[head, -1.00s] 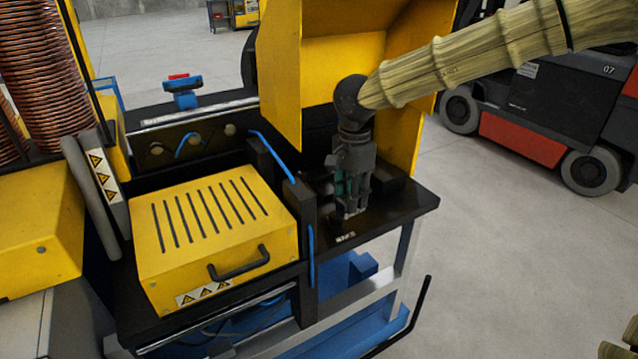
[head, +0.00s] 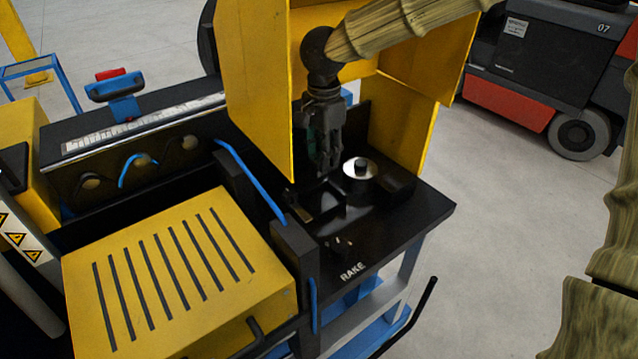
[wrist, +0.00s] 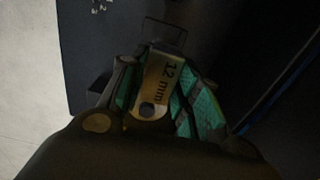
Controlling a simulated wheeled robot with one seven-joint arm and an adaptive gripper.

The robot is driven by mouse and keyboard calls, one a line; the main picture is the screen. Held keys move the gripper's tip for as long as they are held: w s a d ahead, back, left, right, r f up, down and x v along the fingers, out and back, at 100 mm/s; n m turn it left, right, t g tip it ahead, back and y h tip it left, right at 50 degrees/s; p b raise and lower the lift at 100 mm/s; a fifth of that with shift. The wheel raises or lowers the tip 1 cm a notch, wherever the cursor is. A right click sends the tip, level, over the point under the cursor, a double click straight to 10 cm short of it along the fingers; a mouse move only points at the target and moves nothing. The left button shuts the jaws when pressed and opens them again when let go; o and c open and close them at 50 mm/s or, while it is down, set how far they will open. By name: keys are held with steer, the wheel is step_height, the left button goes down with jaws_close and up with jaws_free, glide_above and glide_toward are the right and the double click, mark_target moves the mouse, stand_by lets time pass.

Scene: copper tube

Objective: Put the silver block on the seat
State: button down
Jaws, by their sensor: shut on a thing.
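My gripper (head: 326,168) hangs fingers-down over the black bench, in front of the yellow guard panels. In the wrist view it is shut on a small block marked "12 mm" (wrist: 158,84), held between green-lined fingers. The block has a metallic face with a round hole and looks brownish in the dim light. In the head view the fingers hide the block. A dark, frame-like fixture (head: 322,203) is on the bench just below the fingertips; I cannot tell for certain whether it is the seat. The gripper looks apart from it.
A yellow slotted box (head: 170,265) and a black post with a blue hose (head: 292,240) are to the left. Yellow panels (head: 258,90) close in the back.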

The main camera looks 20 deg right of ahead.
steer(key=f, duration=0.5)
steer(key=shift+w+a, duration=0.2)
steer(key=shift+w, duration=0.05)
steer(key=shift+s+d+f+p, duration=0.15)
steer(key=shift+s+f+p, duration=0.05)
steer(key=shift+f+p, duration=0.1)
steer(key=shift+f, duration=1.65)
steer(key=shift+s, duration=0.1)
steer(key=shift+r, duration=0.1)
steer(key=c, duration=1.1)
jaws_free()
steer(key=shift+f, duration=0.2)
steer(key=shift+o, duration=0.2)
steer(key=shift+r, duration=0.1)
